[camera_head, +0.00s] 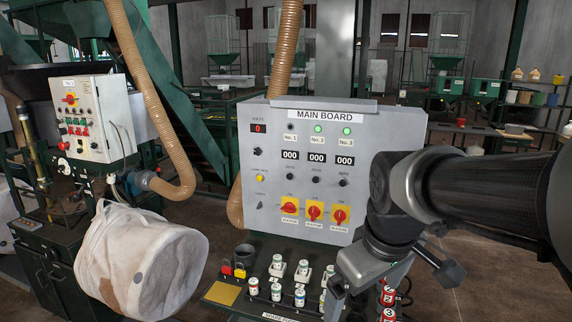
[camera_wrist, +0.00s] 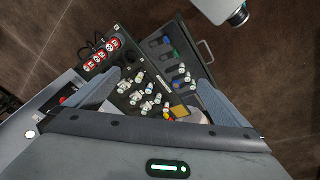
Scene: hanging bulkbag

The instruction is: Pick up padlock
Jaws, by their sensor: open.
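Two small padlocks, one red (camera_head: 226,270) and one yellow (camera_head: 239,272), stand side by side at the left end of the shelf below the main board. In the wrist view, small red and yellow spots near the lower middle may be these padlocks, but they are too small to tell apart. My gripper (camera_wrist: 160,82) is open, with its two grey fingers spread left and right and nothing held between them. It is above the shelf, apart from the padlocks. In the head view my wrist shows at the right, and my fingertips cannot be made out.
The main board (camera_head: 318,165) rises behind the shelf. Several bottle-like fuses (camera_head: 299,297) stand right of the padlocks, with a dark cup (camera_head: 244,255) behind them and a yellow plate (camera_head: 222,293) in front. A white bulk bag (camera_head: 140,262) hangs at left. An open drawer (camera_wrist: 205,50) holds small parts.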

